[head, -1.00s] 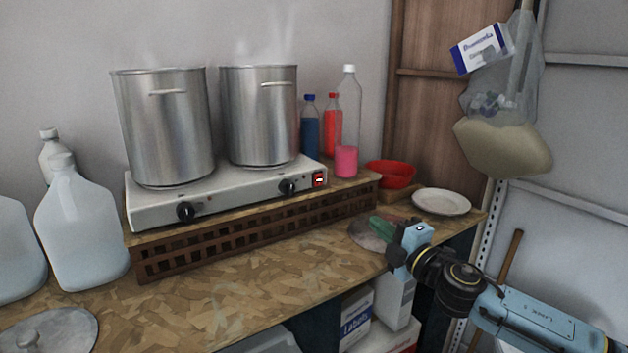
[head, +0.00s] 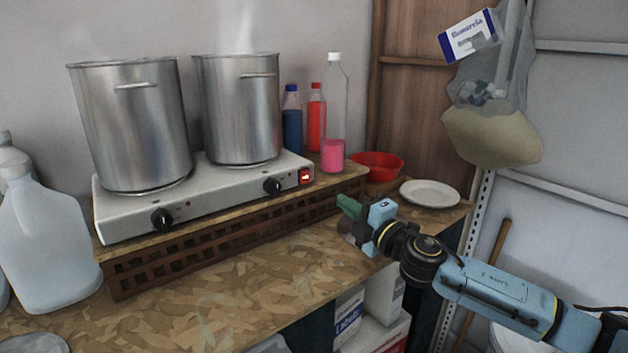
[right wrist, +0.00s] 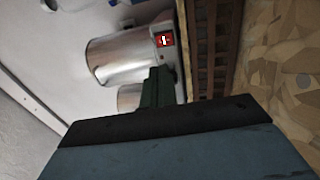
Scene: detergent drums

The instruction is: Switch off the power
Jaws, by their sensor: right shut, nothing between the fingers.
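A white two-burner hot plate (head: 215,192) stands on a slatted wooden rack. Its red power switch (head: 305,176) is lit, at the right end of the front face. The switch also shows in the right wrist view (right wrist: 164,40), just beyond the fingers. Two steaming metal pots, the left one (head: 130,125) and the right one (head: 238,110), stand on the burners. My right gripper (head: 346,205) is shut and empty, to the right of and lower than the switch, apart from it. In the right wrist view its green fingers (right wrist: 157,88) are together. My left gripper is not in view.
The rack (head: 240,240) sits on a chipboard counter (head: 230,300) with clear room in front. Bottles (head: 334,115) stand behind the hot plate's right end. A red bowl (head: 376,165) and white plate (head: 430,192) are beyond my right gripper. A clear jug (head: 45,240) is at left.

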